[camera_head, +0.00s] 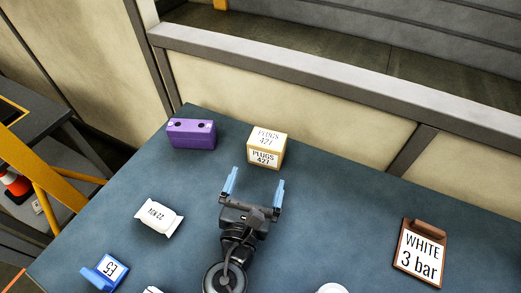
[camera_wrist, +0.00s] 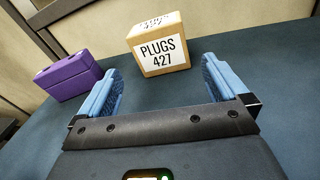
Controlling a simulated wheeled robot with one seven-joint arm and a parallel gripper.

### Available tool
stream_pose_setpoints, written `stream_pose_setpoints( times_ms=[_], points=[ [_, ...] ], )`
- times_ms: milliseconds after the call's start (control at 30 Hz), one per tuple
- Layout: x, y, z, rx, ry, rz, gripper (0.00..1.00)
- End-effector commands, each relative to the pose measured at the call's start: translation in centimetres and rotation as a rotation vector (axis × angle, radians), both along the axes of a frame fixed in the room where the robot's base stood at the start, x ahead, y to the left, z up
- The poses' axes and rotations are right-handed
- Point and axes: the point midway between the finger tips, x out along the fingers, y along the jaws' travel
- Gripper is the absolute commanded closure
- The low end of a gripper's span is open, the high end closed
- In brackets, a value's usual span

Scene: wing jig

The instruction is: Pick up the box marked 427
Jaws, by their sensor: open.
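The box marked "PLUGS 427" (camera_head: 266,147) is a small yellow-tan box with white labels. It stands upright near the far edge of the blue-grey table (camera_head: 330,220). In the wrist view the box (camera_wrist: 160,45) is beyond the fingertips, roughly centred between them, with its labelled face toward me. My gripper (camera_head: 254,190) is open and empty, with its two blue fingers apart. In the wrist view my gripper (camera_wrist: 162,82) does not touch the box.
A purple block (camera_head: 191,134) with two dark holes stands left of the box. A white packet (camera_head: 159,217) and a blue "E5" holder (camera_head: 104,272) lie nearer left. A brown "WHITE 3 bar" sign (camera_head: 422,252) stands at right. A low wall (camera_head: 320,115) runs behind the table.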

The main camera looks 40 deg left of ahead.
Motion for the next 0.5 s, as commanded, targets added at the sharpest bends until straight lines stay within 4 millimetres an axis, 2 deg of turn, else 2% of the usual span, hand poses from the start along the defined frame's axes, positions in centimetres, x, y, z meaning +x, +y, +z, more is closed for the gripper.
stream_pose_setpoints(
  times_ms=[267,500],
  points=[
    [2.4,1.5,1.0,-0.102,-0.113,-0.077,0.0],
    [6.1,2.9,1.1,-0.102,-0.113,-0.077,0.0]
  ],
)
